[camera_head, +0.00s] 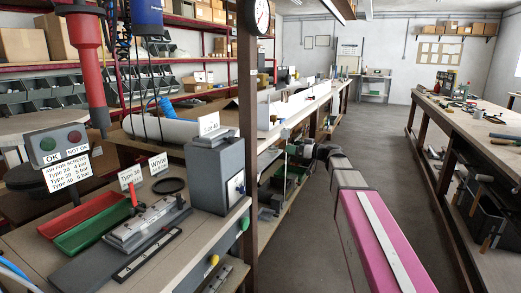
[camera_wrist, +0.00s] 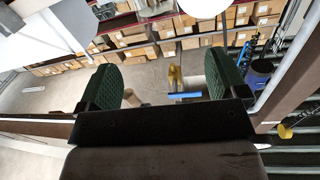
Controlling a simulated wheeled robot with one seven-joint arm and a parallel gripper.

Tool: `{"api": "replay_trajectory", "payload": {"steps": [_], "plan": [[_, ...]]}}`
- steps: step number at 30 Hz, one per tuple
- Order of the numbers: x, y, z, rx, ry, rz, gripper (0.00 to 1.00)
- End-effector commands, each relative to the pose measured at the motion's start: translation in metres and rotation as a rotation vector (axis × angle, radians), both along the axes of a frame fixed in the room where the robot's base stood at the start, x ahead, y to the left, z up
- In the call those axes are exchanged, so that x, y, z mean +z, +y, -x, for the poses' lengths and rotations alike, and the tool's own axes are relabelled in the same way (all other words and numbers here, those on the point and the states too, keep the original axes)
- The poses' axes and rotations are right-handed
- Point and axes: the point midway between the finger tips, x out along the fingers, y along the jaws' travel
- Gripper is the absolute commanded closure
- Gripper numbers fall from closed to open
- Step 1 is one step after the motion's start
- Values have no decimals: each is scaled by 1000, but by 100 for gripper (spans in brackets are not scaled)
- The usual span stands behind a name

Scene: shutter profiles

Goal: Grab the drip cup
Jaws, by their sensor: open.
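I cannot pick out the drip cup with certainty in either view. My gripper (camera_wrist: 158,78) is open, with its two green-padded fingers spread wide in the wrist view. Nothing is held between the pads. Behind the gap, the wrist view shows floor, a small yellow part (camera_wrist: 174,77) and a blue bar (camera_wrist: 185,95), apart from the fingers. In the head view my arm reaches forward over the aisle, and its dark end is too small to read there.
A workbench (camera_head: 40,240) at left carries a red tray (camera_head: 82,214), a green tray (camera_head: 92,229), a grey box (camera_head: 216,172) and a black ring (camera_head: 170,185). Another bench (camera_head: 470,122) stands at right. The aisle floor (camera_head: 385,150) between is clear. A post (camera_head: 247,130) stands left of my arm.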

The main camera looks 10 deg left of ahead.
Motion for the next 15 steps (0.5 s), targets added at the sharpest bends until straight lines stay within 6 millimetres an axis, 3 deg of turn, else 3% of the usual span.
{"api": "replay_trajectory", "payload": {"steps": [5, 15], "plan": [[-2, 3, -5, -8, -29, 14, 9], [-1, 44, -25, -5, -27, 14, 9]]}}
